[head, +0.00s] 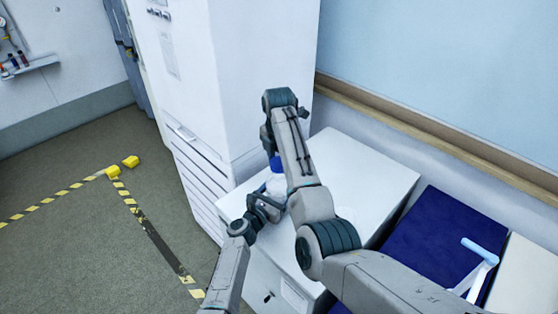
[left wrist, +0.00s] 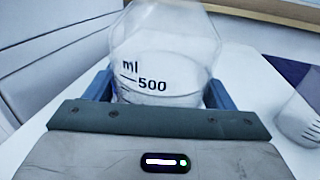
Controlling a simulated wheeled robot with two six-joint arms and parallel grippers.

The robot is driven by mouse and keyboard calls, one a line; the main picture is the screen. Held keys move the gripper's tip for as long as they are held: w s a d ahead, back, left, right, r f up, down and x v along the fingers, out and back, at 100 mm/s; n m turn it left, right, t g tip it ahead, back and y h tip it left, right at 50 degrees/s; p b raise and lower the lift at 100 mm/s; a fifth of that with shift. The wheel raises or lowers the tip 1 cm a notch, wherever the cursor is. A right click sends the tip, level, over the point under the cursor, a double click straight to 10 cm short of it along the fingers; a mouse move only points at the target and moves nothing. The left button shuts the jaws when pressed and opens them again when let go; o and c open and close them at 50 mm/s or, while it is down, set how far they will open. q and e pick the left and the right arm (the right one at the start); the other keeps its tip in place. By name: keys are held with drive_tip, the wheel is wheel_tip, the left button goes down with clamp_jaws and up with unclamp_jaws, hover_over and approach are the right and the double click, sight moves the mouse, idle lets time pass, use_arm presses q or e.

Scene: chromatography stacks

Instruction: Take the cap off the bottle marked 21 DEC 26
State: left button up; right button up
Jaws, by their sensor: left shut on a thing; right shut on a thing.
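A clear bottle (head: 276,184) with a blue cap (head: 276,163) stands upright over the white cabinet top. In the left wrist view the bottle (left wrist: 165,50) shows dark "ml" and "500" marks; no date is readable. My left gripper (head: 266,205) is shut on the bottle's body from the near side, one finger on each side in the left wrist view (left wrist: 158,92). My right gripper (head: 270,146) points down from above and is shut on the blue cap. Its arm hides part of the bottle and cap. I cannot tell whether the cap is loose.
A clear graduated vessel (left wrist: 302,120) stands right of the bottle. A tall white cabinet (head: 225,70) rises close behind left. A dark blue surface (head: 425,235) lies at right.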

drive_tip(key=shift+r, duration=2)
use_arm(q)
drive_tip(key=o, duration=1.9)
